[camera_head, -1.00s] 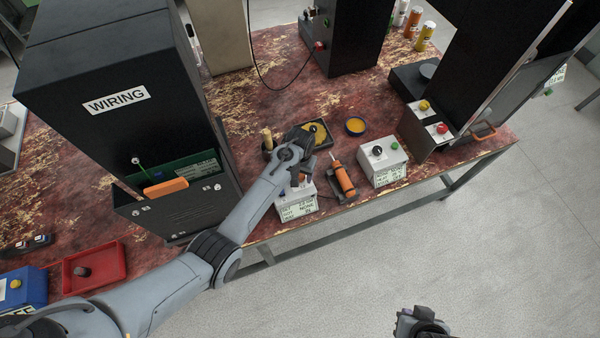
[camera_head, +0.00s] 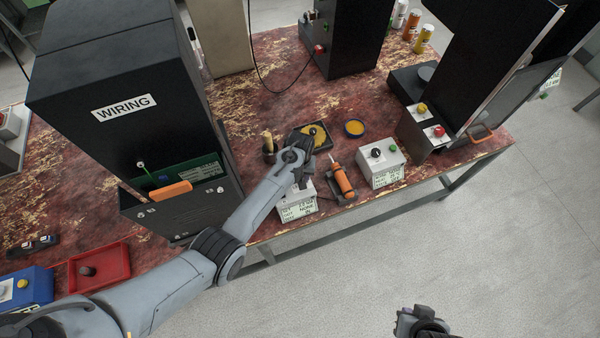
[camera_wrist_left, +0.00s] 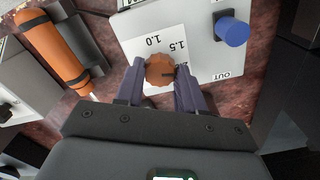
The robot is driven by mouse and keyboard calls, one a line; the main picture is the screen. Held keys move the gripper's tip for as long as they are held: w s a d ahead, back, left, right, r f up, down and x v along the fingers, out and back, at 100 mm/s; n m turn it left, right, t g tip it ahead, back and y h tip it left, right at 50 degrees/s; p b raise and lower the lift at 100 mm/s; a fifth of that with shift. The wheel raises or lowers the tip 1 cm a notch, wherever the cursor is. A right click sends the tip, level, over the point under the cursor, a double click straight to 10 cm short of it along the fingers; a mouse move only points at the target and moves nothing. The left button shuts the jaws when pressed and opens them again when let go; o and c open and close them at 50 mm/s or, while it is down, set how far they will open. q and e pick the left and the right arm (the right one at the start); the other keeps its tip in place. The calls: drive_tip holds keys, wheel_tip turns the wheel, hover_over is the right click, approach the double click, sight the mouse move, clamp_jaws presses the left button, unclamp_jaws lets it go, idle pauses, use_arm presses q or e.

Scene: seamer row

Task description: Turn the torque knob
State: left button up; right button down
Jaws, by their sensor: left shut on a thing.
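The torque knob (camera_wrist_left: 160,71) is a small ridged orange-brown knob with a dark mark on its right side. It sits on the white face of a box (camera_wrist_left: 195,22), beside printed values 1.0, 1.5 and a partly hidden 2. My left gripper (camera_wrist_left: 161,80) is shut on the knob, with one purple-grey finger on each side. In the head view the left gripper (camera_head: 299,172) is over the small white box (camera_head: 297,208) near the table's front edge and hides the knob. My right gripper (camera_head: 408,318) hangs over the floor at bottom right; its jaw opening is unclear.
A blue button (camera_wrist_left: 232,31) stands beside the knob, above the OUT label. An orange tool (camera_head: 342,180) lies in a dark holder right of the box, then another white box (camera_head: 380,167). The black WIRING cabinet (camera_head: 130,130) stands left of my left arm.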

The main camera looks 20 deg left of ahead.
use_arm(q)
drive_tip(key=shift+r+n+p, duration=0.15)
drive_tip(key=shift+n+p, duration=0.35)
drive_tip(key=shift+n, duration=0.4)
drive_tip(key=n+p, duration=0.1)
drive_tip(key=n, duration=0.1)
drive_tip(key=shift+n, duration=0.4)
drive_tip(key=n, duration=0.3)
drive_tip(key=shift+n+p, duration=0.3)
drive_tip(key=shift+n, duration=0.3)
drive_tip(key=o, duration=1)
